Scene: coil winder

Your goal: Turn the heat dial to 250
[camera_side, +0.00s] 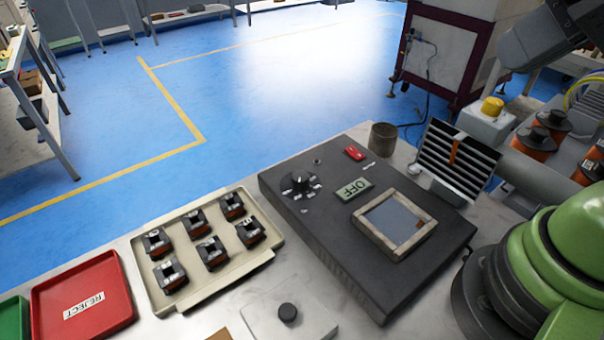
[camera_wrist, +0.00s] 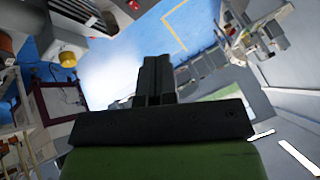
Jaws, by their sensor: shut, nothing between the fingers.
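The heat dial (camera_side: 298,184) is a black round knob with pale marks around it, on the left part of the dark control box (camera_side: 350,265) in the side view. Its marks are too small to read. A small display (camera_side: 353,189) on the same box reads OFF. My gripper (camera_wrist: 154,62) shows in the wrist view with its two dark fingers together and nothing between them. It points out over the room and is well away from the dial, which is not in the wrist view. I cannot make out the gripper's fingers in the side view.
The box also carries a red switch (camera_side: 354,153) and a framed window (camera_side: 395,222). A finned block (camera_side: 455,160) and a cup (camera_side: 382,138) stand behind.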

